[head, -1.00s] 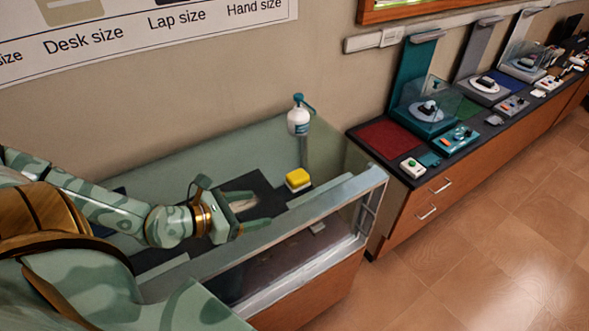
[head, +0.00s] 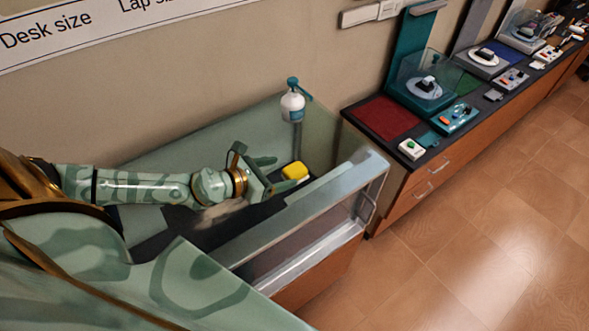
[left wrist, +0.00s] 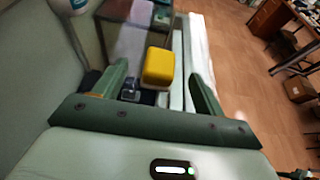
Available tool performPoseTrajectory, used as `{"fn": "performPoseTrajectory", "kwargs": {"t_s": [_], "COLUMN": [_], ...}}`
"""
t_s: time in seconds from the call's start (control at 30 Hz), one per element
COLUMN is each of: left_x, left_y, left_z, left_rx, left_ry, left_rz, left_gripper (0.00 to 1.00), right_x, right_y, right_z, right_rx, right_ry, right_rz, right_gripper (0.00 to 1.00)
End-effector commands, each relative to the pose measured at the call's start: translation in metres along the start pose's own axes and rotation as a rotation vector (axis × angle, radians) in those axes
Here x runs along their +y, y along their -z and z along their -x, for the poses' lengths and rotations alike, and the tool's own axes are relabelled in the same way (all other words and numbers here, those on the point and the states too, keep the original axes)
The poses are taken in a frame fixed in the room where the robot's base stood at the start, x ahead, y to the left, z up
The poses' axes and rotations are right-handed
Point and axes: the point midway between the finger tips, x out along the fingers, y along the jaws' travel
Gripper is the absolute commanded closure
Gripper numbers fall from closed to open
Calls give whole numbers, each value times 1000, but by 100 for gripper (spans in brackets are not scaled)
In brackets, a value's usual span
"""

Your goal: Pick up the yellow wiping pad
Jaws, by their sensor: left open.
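The yellow wiping pad (head: 294,171) sits on the glass-topped case, in front of the spray bottle in the head view. In the left wrist view the pad (left wrist: 158,67) shows between the two fingers, slightly beyond them, with a gap on each side. My left gripper (head: 276,173) is open and points at the pad from the left, its fingertips close to it. The left wrist view shows the same open fingers (left wrist: 160,85). I cannot tell whether any finger touches the pad. My right gripper is not in view.
A white spray bottle with a teal top (head: 293,103) stands behind the pad. The case has a raised front edge (head: 330,188). A dark counter (head: 384,118) with several exhibits stands to the right. The floor (head: 480,220) there is clear.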

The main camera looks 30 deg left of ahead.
Motion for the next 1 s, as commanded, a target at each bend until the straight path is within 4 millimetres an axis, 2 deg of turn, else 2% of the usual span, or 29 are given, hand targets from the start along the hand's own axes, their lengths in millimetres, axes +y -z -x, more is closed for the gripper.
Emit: {"fn": "performPoseTrajectory", "kwargs": {"t_s": [0.17, 0.37, 0.5, 0.73, 0.77, 0.9, 0.93, 1.0], "left_x": [-1, 2, 1, 2, 2, 2, 2, 2], "left_y": [1, 10, 9, 9, 9, 9, 9, 9], "left_z": [-15, -46, -62, -64, -64, -64, -64, -64], "left_rx": [0, -1, -1, 1, 1, 1, 1, 1], "left_ry": [1, 0, 2, 1, 1, 1, 1, 1], "left_rz": [0, 2, 0, -1, -1, 0, 0, 0], "left_gripper": [29, 29, 29, 29, 32, 71, 77, 77], "right_x": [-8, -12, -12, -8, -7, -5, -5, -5], "right_y": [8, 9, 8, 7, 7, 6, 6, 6], "right_z": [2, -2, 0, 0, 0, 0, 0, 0], "right_rx": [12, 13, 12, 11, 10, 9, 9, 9], "right_ry": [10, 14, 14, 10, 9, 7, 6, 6], "right_rz": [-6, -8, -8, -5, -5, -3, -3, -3], "right_gripper": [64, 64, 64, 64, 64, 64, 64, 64]}}
